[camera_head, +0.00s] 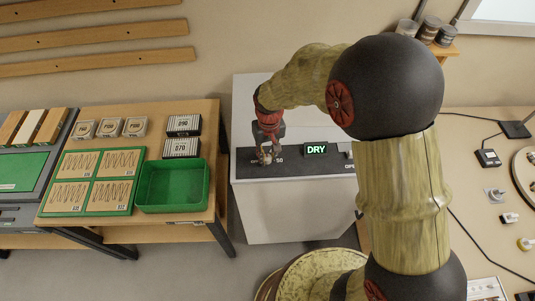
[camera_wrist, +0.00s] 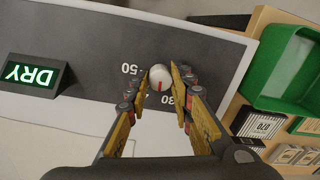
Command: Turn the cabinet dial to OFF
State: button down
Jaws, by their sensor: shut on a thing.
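The cabinet dial (camera_wrist: 160,76) is a small round pale knob with a red mark, set in the dark top panel (camera_wrist: 85,25) of a white cabinet (camera_head: 285,212). In the wrist view the red mark points toward the bottom of the picture. My gripper (camera_head: 266,152) reaches down over the panel's left part, with its two fingers closed on either side of the dial. A "50" and another number, partly hidden by a finger, are printed beside it. A small display (camera_head: 317,149) on the panel glows green and reads "DRY".
A wooden bench left of the cabinet holds a green bin (camera_head: 174,208), a green tray of patterned boards (camera_head: 90,212) and small labelled boxes (camera_head: 184,125). Another table (camera_head: 470,160) at the right holds cables and small devices. My arm hides the cabinet's right side.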

jog(key=n, duration=0.4)
jog(key=shift+n, duration=0.3)
jog(key=n, duration=0.3)
jog(key=shift+w+n, duration=0.1)
jog(key=shift+n, duration=0.3)
jog(key=n, duration=0.4)
jog(key=shift+p, duration=0.35)
jog(key=shift+n, duration=2.2)
jog(key=c, duration=1.6)
grip_release()
jog(key=shift+o, duration=0.3)
jog(key=shift+r, duration=0.1)
